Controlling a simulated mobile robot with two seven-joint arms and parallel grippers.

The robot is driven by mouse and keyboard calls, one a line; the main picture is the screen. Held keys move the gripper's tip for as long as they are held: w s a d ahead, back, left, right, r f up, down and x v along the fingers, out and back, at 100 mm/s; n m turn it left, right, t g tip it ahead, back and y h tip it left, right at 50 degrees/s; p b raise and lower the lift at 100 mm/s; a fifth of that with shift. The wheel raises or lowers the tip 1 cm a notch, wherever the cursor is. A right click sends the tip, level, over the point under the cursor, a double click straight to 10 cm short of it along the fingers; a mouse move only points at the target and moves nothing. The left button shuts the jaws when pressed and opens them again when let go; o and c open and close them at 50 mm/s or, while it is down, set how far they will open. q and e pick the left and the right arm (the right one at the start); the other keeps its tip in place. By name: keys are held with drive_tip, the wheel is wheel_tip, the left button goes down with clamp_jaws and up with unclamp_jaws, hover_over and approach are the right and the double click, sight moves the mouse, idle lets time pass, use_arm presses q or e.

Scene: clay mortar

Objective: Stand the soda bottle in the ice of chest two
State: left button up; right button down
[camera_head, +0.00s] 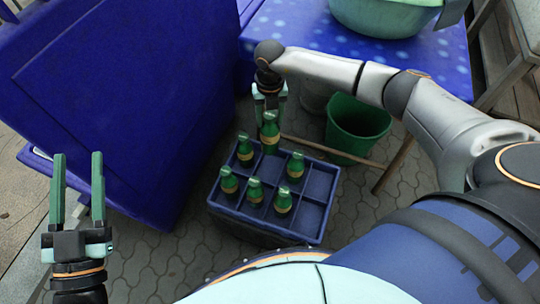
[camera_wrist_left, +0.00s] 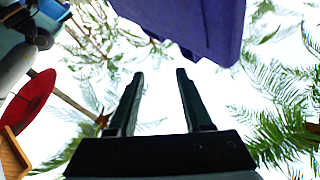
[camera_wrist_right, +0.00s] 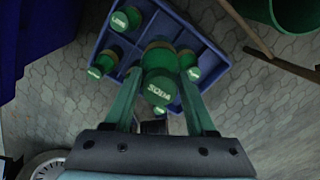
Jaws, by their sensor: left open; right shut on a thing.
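A green soda bottle (camera_head: 270,132) with a tan label is upright between the fingers of my right gripper (camera_head: 270,98), at the crate's back edge. In the right wrist view, the bottle's cap (camera_wrist_right: 159,90) reads "SODA" and my right gripper (camera_wrist_right: 161,80) is shut on it. I cannot tell whether its base is clear of the crate. A large blue chest-like body (camera_head: 120,100) fills the left of the head view; no ice or chest number shows. My left gripper (camera_head: 77,160) is open and empty, pointing up; it also shows in the left wrist view (camera_wrist_left: 160,75).
A blue divided crate (camera_head: 318,198) holds several similar green bottles (camera_head: 254,191), with empty compartments at right. A green bucket (camera_head: 356,128) stands behind it, near a wooden bar. A blue spotted table (camera_head: 440,55) carries a pale green basin (camera_head: 385,15). Paving shows around the crate.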

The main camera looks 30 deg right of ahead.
drive_tip(key=shift+r+p, duration=0.7)
drive_tip(key=shift+r, duration=0.25)
drive_tip(key=shift+r+p, duration=0.7)
drive_tip(key=shift+r, duration=0.05)
use_arm(q)
wheel_tip(320, 180, down, 17)
drive_tip(key=s+n+g+y, duration=0.1)
drive_tip(key=n+g+y, duration=0.2)
drive_tip(key=g, duration=0.4)
drive_tip(key=shift+a+y, duration=0.3)
drive_tip(key=shift+a, duration=0.1)
drive_tip(key=shift+s, duration=0.1)
